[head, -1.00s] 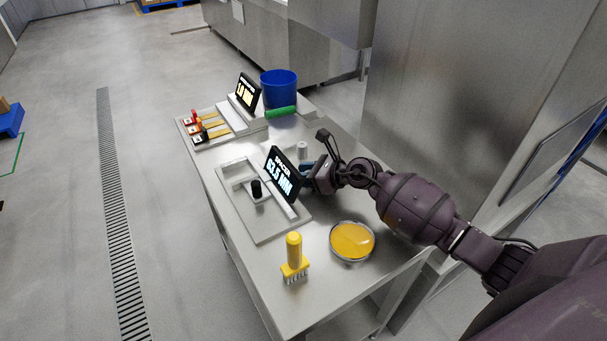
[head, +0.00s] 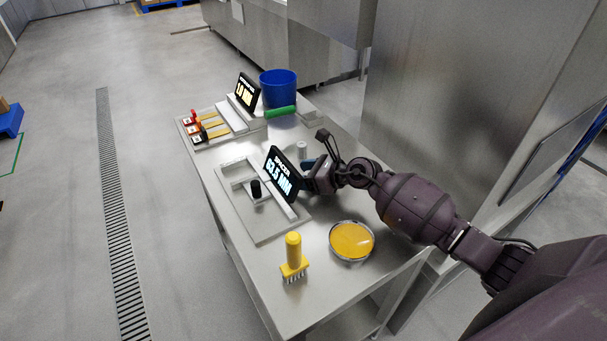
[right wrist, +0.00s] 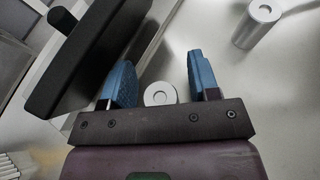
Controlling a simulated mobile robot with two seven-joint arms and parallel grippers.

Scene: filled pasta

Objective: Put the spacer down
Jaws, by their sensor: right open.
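My right gripper (right wrist: 162,85) is open, its two blue fingers apart on either side of a pale metal cylinder (right wrist: 160,94), likely the spacer. The cylinder stands between the fingers with clear gaps to both, and its lower part is hidden by the gripper body. In the head view my right gripper (head: 308,172) is low over the steel table, just right of the display reading "SPACER 63.5 MM" (head: 282,174). A second metal cylinder (right wrist: 257,22) stands beyond the right finger; a cylinder also shows in the head view (head: 302,150). My left gripper is out of view.
The dark display back (right wrist: 88,60) is close to the left finger. A grey tray (head: 262,234) with a black knob (head: 256,188) lies left of the display. A yellow brush (head: 293,255), a dish of yellow filling (head: 351,241) and a blue bucket (head: 278,89) stand on the table.

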